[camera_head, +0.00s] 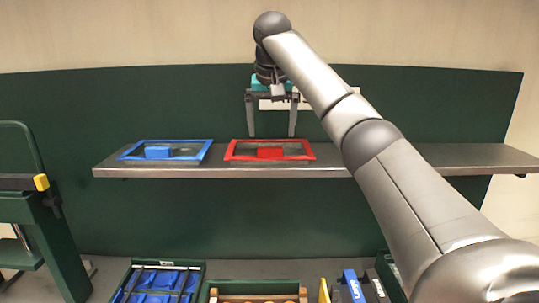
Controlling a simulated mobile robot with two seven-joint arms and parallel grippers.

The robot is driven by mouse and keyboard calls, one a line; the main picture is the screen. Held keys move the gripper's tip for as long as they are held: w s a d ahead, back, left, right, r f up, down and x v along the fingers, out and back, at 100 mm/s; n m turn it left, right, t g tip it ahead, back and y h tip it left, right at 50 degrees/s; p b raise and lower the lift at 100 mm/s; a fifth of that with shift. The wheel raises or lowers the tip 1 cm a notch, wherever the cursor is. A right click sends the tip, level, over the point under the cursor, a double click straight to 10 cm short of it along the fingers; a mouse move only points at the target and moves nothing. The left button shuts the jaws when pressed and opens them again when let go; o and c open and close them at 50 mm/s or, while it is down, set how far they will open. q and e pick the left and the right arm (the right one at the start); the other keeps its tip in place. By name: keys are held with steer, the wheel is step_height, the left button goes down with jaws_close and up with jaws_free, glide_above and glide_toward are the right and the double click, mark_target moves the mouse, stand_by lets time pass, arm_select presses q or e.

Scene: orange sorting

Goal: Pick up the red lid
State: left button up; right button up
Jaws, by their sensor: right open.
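The red lid (235,151) lies flat on the grey shelf (390,165), a red frame around a see-through pane with a solid red block (270,153) at its middle. My right gripper (271,134) points down above the lid, its two fingers spread apart and empty. The fingertips look to be near the lid's far edge in the picture; the exact gap to it cannot be told. My left gripper is not in view.
A blue lid (208,152) with a blue block lies left of the red one on the shelf. Below stand a green crate with blue packs (155,280) and a wooden crate with oranges (258,290). A green cart (50,230) stands at left. The shelf's left end is bare.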

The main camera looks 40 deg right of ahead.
mark_target(270, 147)
steer(key=shift+p+x, duration=0.75)
steer(key=shift+x, duration=2.2)
steer(key=shift+w+a+r, duration=0.1)
steer(key=shift+w, duration=0.05)
steer(key=c, duration=1.1)
steer(key=shift+c, duration=0.8)
steer(key=shift+r, duration=0.1)
